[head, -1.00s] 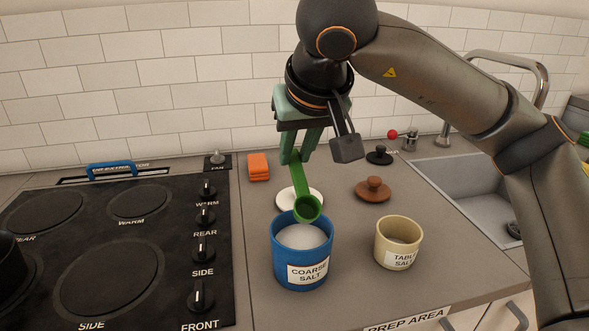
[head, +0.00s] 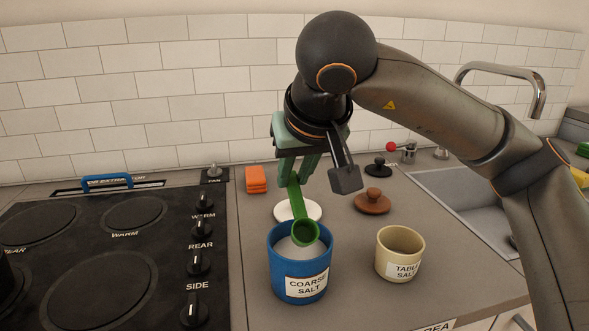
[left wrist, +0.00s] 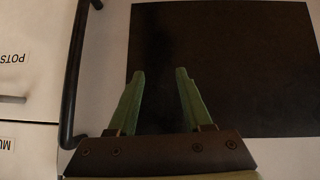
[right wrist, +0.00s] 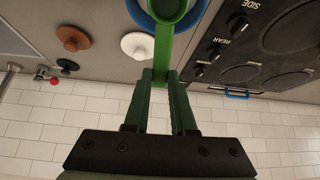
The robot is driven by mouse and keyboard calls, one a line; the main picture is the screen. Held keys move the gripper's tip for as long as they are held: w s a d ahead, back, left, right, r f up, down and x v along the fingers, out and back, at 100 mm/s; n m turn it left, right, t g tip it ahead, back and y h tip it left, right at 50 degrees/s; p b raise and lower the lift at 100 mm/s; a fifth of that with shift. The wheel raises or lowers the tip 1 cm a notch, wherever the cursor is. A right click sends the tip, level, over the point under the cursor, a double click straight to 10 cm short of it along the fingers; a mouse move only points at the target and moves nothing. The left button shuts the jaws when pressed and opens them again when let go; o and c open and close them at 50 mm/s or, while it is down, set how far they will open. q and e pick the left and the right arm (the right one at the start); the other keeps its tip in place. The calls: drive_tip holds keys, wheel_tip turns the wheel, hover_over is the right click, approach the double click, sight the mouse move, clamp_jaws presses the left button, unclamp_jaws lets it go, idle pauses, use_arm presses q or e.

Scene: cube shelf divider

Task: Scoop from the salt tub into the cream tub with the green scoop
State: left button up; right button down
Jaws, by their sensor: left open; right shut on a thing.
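The blue salt tub (head: 285,272), labelled COARSE SALT, stands on the counter with pale salt (head: 291,247) inside. The cream tub (head: 391,262), labelled TABLE SALT, stands to its right; its inside looks mostly shadowed. My right gripper (head: 295,182) is shut on the handle of the green scoop (head: 298,206) above the blue tub. The scoop's bowl (head: 306,232) is at the tub's mouth, over the salt; I cannot tell whether it holds any. In the right wrist view the green scoop (right wrist: 164,45) runs from the fingers to the blue tub. My left gripper (left wrist: 161,75) is open and empty.
A white lid (head: 285,211), a brown lid (head: 373,202) and a black lid (head: 378,169) lie behind the tubs. An orange sponge stack (head: 256,180) sits near the wall. The cooktop (head: 95,260) is at left, the sink (head: 465,205) at right.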

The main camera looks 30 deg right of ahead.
sight(297, 198)
drive_tip(key=shift+f+b, duration=1.9)
drive_tip(key=shift+f, duration=0.9)
drive_tip(key=shift+r, duration=0.1)
drive_tip(key=shift+r, duration=0.15)
